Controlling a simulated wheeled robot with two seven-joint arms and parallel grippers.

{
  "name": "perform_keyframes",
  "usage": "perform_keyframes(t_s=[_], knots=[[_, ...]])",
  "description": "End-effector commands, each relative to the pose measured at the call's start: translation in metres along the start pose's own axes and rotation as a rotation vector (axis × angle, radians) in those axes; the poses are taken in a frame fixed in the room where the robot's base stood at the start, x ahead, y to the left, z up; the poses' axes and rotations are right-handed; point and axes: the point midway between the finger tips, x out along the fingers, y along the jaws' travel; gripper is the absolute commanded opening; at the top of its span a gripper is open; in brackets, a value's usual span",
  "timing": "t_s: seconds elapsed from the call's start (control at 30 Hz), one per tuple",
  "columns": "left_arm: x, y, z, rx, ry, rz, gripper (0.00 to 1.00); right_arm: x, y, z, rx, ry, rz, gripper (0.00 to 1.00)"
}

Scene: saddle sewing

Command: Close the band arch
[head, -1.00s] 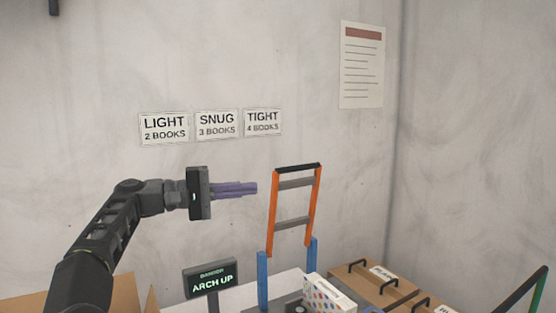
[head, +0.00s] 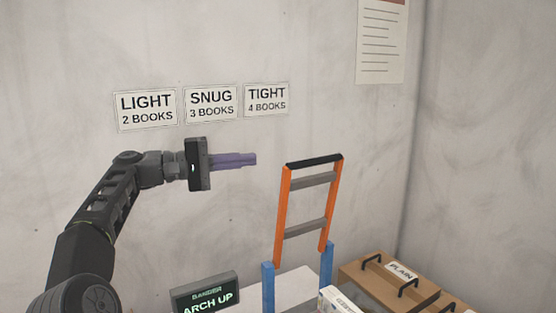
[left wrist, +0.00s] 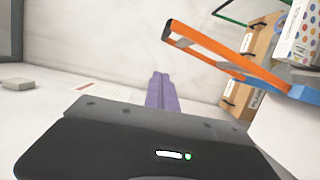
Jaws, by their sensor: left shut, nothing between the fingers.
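The band arch (head: 288,212) is an orange frame with a black top bar and grey crossbars. It stands raised between two blue posts (head: 268,287) in the head view. A display (head: 206,294) beside it reads "ARCH UP". My left gripper (head: 254,159) has purple fingers, shut and empty, pointing right. In the head view its tips are left of the arch's black top bar, with a gap between. In the left wrist view the fingers (left wrist: 160,82) are together, and the arch (left wrist: 205,52) slants across the upper right, apart from them. My right gripper is out of view.
Brown boxes with black handles, one labelled "PLAIN" (head: 401,271), stand right of the arch. A white box with coloured dots (left wrist: 298,35) is by the arch's base. Wall signs (head: 211,103) hang behind. The space around my left gripper is clear.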

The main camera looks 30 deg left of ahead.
Motion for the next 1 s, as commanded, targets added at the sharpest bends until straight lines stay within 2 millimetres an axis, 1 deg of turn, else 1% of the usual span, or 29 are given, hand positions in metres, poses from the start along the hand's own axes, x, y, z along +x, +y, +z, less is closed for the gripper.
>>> perform_keyframes(t_s=[0.17,0.27,0.37,0.63,0.7,0.8,1.0], knots=[[0.014,0.000,0.001,0.000,-0.004,-0.001,0.00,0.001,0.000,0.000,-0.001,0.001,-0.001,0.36],[0.027,0.000,0.002,0.001,-0.005,0.000,0.00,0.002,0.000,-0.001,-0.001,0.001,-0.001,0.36],[0.045,0.004,0.001,-0.001,-0.005,0.001,0.00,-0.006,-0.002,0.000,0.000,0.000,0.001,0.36],[0.103,0.004,0.002,-0.001,-0.005,0.000,0.00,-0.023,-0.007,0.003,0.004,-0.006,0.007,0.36],[0.101,0.000,0.012,0.000,0.000,-0.001,0.00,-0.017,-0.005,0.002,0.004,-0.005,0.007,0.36],[0.104,0.000,0.023,0.000,0.000,-0.002,0.00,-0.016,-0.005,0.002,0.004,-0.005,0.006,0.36],[0.107,0.000,0.037,0.000,0.000,0.000,0.00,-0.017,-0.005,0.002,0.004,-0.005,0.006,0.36]])
